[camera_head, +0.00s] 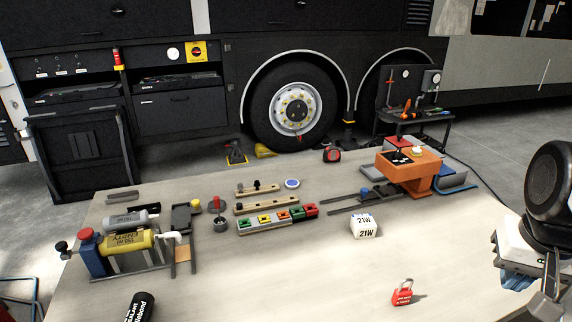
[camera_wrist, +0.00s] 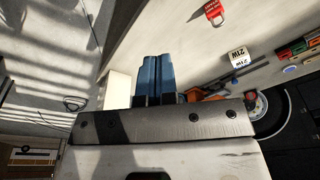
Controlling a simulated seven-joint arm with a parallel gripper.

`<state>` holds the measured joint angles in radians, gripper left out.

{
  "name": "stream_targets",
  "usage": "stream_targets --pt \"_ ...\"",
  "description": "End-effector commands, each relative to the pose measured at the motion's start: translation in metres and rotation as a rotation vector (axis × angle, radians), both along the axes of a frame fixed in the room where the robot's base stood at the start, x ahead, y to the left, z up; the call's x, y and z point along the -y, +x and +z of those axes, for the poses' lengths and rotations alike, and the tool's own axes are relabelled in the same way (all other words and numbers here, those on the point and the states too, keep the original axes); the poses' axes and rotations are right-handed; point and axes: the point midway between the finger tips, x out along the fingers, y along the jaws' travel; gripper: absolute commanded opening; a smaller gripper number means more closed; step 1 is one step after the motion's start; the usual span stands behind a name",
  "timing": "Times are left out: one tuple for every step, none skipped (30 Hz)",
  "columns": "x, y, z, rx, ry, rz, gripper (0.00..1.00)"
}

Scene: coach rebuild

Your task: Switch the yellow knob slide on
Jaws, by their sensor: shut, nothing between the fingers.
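I cannot clearly pick out a yellow knob slide. A pale, perhaps yellowish knob (camera_head: 417,151) sits on top of the orange housing (camera_head: 408,165) at the back right of the table. A flat dark rail with a blue knob (camera_head: 364,191) runs out to the left of the housing. The housing also shows, partly hidden, in the wrist view (camera_wrist: 196,94). My gripper (camera_wrist: 153,58) has its blue fingers together, empty and away from these things. In the head view my arm is at the right edge, apart from the housing.
A row of coloured blocks (camera_head: 278,221) and wooden rails with dark knobs (camera_head: 265,207) lie mid-table. A yellow cylinder (camera_head: 126,241) is in a rack at left. The front middle is clear.

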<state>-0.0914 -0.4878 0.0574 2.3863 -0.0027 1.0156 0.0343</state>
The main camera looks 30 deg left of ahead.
Motion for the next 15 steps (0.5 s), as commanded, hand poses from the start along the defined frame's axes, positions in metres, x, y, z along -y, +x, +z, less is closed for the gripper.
stream_targets --pt "-0.006 0.009 0.004 -0.008 0.000 0.010 0.00" --pt "-0.009 0.014 0.007 -0.011 0.001 0.015 0.00" --pt "-0.013 0.020 0.010 -0.015 0.001 0.023 0.00" --pt "-0.016 0.025 0.012 -0.020 0.001 0.027 0.00" --pt "-0.019 0.029 0.014 -0.024 0.001 0.032 0.00" --pt "-0.023 0.035 0.018 -0.029 0.002 0.039 0.00" --pt "-0.027 0.040 0.020 -0.033 0.002 0.044 0.00" --pt "-0.030 0.045 0.022 -0.037 0.002 0.049 0.00" --pt "-0.035 0.051 0.025 -0.041 0.001 0.056 0.00" --pt "-0.038 0.055 0.027 -0.045 0.001 0.061 0.00" --pt "-0.042 0.060 0.028 -0.050 0.001 0.066 0.00" --pt "-0.047 0.066 0.032 -0.054 0.002 0.073 0.00" --pt "-0.050 0.070 0.033 -0.059 0.002 0.077 0.00" --pt "-0.054 0.075 0.035 -0.063 0.002 0.082 0.00" --pt "-0.059 0.081 0.038 -0.067 0.001 0.089 0.00"
